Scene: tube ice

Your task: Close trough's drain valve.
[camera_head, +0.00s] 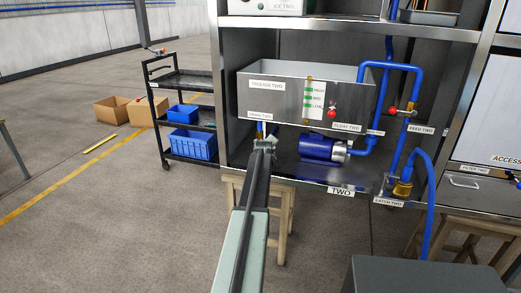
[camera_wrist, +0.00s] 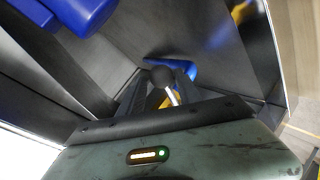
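The steel trough (camera_head: 284,98), labelled TROUGH TWO, sits on the shelf of the station. Its drain label (camera_head: 261,114) is at the lower left of its front. Below the label a small bit of yellow and blue, apparently the drain valve (camera_head: 261,129), shows behind my gripper (camera_head: 264,146). In the wrist view, my gripper's dark fingers (camera_wrist: 163,90) reach toward a blue piece (camera_wrist: 181,67), with a yellow part (camera_wrist: 169,101) and a thin pale rod between or beside them. Whether the fingers grip anything is unclear. The valve is mostly hidden.
A blue pump (camera_head: 320,147) stands under the trough, right of my gripper. A red-handled float valve (camera_head: 331,114) and a red-knobbed feed valve (camera_head: 393,111) are further right. A wooden stool (camera_head: 285,208) is below the shelf. A black cart (camera_head: 180,79) stands left.

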